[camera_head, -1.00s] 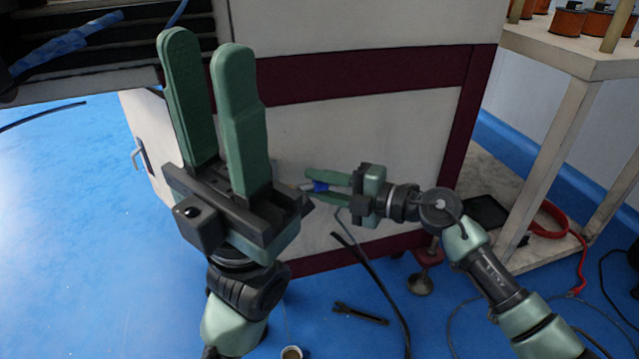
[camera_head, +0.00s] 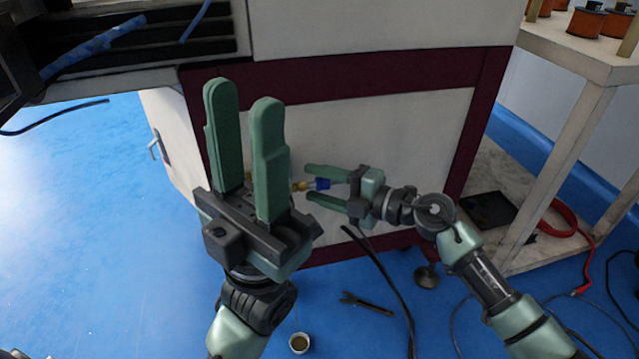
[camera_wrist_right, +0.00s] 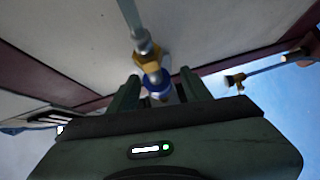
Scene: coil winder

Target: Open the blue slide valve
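The blue slide valve (camera_head: 318,183) sits low in front of the pale cabinet, with a brass fitting (camera_head: 299,186) at its left end. My right gripper (camera_head: 307,181) is open, with one finger above and one below the valve in the head view. In the right wrist view the blue valve (camera_wrist_right: 158,88) shows between the two fingers, joined to the brass fitting (camera_wrist_right: 148,58) and a pale tube. Whether a finger touches it I cannot tell. My left gripper (camera_head: 245,100) is open and empty, upright in front of the cabinet; its fingers stand apart.
The cabinet (camera_head: 400,130) with dark red bands stands close behind both grippers. A cart (camera_head: 560,60) with copper coils is at the right. A black cable (camera_head: 385,275), a wrench (camera_head: 367,303) and a small cup (camera_head: 299,343) lie on the blue floor. Floor at the left is clear.

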